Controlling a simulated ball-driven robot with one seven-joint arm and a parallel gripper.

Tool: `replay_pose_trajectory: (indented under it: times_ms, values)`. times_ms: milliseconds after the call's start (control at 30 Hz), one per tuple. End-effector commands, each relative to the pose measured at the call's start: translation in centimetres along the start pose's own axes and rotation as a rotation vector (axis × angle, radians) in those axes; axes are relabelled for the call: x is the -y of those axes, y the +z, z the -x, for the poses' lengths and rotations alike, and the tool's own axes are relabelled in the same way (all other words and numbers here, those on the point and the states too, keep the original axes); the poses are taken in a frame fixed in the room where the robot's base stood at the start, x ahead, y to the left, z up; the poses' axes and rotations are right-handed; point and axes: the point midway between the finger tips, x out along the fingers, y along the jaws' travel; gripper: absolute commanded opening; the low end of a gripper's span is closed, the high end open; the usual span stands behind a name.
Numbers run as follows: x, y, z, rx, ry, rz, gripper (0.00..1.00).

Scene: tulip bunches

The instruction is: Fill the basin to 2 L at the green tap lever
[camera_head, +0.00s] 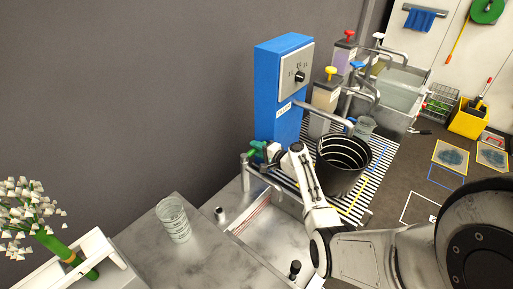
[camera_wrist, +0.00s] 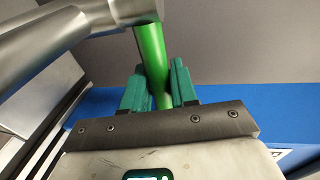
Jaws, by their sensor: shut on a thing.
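The green tap lever (camera_wrist: 150,45) stands between my gripper's teal fingers (camera_wrist: 158,88) in the wrist view, and they are shut on it. In the head view my gripper (camera_head: 272,151) reaches the lever (camera_head: 256,148) on top of the grey metal tap (camera_head: 245,173). The tap's spout extends over the pale sink basin (camera_head: 262,246). The basin has reddish lines on its inner wall. I cannot make out a water level or a stream from the spout. My arm covers part of the basin's right side.
A blue dispenser (camera_head: 270,95) with a dial stands behind the tap. A black bucket (camera_head: 342,165) stands on the striped grate to the right. A clear ribbed glass (camera_head: 173,219) stands on the grey counter, left of the basin. White tulips (camera_head: 30,210) lie in a white tray at far left.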

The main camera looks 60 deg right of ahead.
Motion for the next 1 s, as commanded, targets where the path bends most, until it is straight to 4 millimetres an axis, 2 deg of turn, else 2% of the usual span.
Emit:
replay_pose_trajectory:
  times_ms: [400, 867, 900, 1000]
  values:
    - [-0.3, 0.7, 2.0, -0.285, 0.006, -0.058, 0.0]
    - [-0.6, 0.5, 2.4, -0.339, 0.002, -0.067, 0.0]
    - [-0.6, 0.5, 2.4, -0.339, 0.002, -0.067, 0.28]
    - [-0.6, 0.5, 2.4, -0.338, 0.002, -0.067, 0.38]
